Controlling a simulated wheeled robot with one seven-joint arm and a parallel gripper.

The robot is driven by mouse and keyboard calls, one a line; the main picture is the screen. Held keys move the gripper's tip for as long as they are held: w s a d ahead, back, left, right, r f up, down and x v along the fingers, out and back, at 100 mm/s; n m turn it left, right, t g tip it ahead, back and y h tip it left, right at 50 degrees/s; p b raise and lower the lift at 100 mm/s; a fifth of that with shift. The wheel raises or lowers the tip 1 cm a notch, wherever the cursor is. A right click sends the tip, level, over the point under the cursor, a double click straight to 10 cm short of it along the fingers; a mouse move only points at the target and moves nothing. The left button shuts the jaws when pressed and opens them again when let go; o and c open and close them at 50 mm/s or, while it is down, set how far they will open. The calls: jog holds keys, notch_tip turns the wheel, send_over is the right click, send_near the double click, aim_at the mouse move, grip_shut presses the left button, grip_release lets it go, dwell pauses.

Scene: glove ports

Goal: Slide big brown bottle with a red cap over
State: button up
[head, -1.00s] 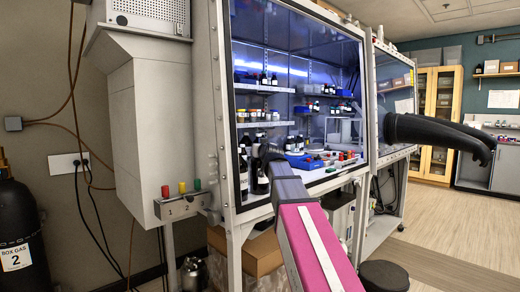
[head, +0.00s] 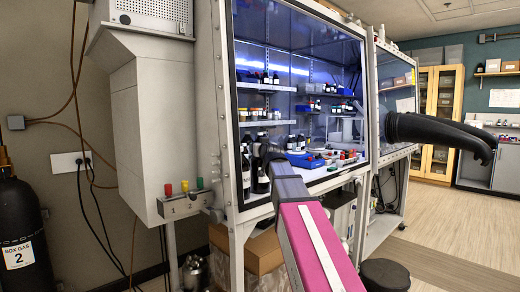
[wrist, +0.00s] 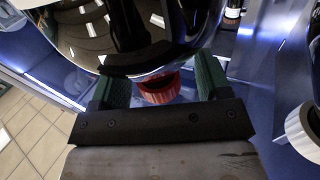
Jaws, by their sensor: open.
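The big bottle (wrist: 150,30) shows in the wrist view as a dark, glossy curved body with a red cap (wrist: 159,88) at its lower edge. My gripper (wrist: 160,82) is open, with a green finger on each side of the red cap. I cannot tell whether either finger touches the bottle. In the head view my arm reaches into the glass-fronted box, and the gripper is small and dark near dark bottles (head: 261,177) at the left front. I cannot tell there which one has the red cap.
A white-capped item (wrist: 303,130) is close on the right in the wrist view. In the box, blue trays (head: 305,160) and small vials lie right of my arm. Shelves (head: 265,123) with bottles line the back. The box's frame (head: 226,130) is close on the left.

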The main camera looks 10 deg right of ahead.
jog(key=s+d, duration=0.1)
jog(key=s, duration=0.9)
jog(key=shift+s+d, duration=0.15)
jog(key=shift+s, duration=0.15)
jog(key=shift+s+f, duration=0.1)
